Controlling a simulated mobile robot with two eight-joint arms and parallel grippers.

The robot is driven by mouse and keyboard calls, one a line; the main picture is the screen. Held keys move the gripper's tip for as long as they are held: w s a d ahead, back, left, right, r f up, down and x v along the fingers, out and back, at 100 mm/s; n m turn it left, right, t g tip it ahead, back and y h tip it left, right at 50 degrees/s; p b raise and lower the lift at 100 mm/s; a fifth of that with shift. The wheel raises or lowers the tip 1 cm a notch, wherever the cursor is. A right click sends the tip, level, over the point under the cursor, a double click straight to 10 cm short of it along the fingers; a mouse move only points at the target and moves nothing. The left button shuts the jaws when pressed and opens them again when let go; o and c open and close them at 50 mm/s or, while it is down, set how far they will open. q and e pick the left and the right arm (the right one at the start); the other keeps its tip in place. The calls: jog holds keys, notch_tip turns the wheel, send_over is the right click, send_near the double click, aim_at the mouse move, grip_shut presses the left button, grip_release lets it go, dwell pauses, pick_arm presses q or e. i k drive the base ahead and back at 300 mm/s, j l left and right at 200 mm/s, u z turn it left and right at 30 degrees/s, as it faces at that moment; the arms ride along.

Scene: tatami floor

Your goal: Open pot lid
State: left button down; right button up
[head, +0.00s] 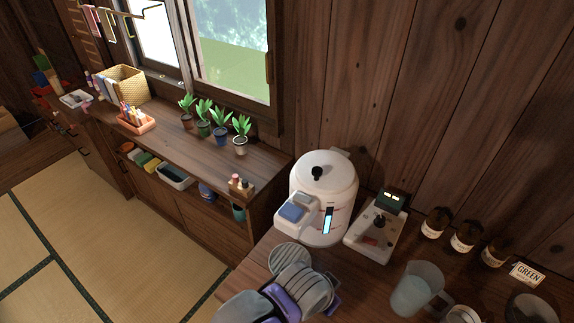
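The pot (322,205) is a white, rounded electric dispenser standing upright on the dark wooden counter by the wall. Its lid (326,172) is on top, closed, with a black knob (317,173). A spout housing with a blue-grey panel (292,212) juts out at its front left. My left gripper (306,288), grey with purple parts, is at the bottom, in front of and below the pot, apart from the lid. Its finger gap is not clear from this angle. A round ribbed grey piece (290,258) shows just beyond it. My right gripper is not in view.
Right of the pot stands a white device with a dark display (391,201). A window shelf with potted plants (240,135) is left. Tatami (130,240) is clear.

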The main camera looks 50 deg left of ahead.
aim_at(331, 171)
jog(key=u, duration=1.45)
